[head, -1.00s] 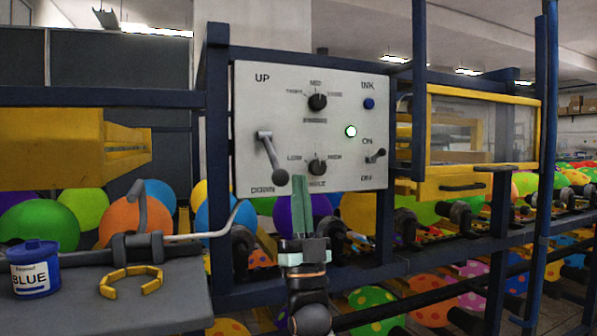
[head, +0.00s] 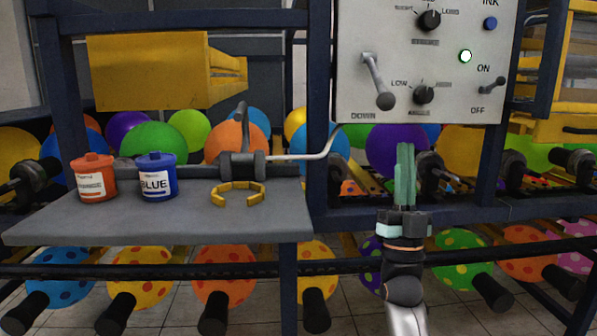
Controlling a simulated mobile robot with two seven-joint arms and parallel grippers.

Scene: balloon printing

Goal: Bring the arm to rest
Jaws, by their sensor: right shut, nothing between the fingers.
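My right gripper (head: 404,172) stands upright at the lower right of the head view, its green fingers pointing up and closed together with nothing between them. It is below the white control panel (head: 375,40) and apart from it. The panel's large lever (head: 376,82) slants down toward the DOWN label. My left gripper is not in view.
A grey shelf (head: 110,222) at left holds a red pot (head: 93,178), a blue pot (head: 156,178) labelled BLUE, and a yellow open ring (head: 238,194). Dark rails (head: 160,270) and balloons lie below.

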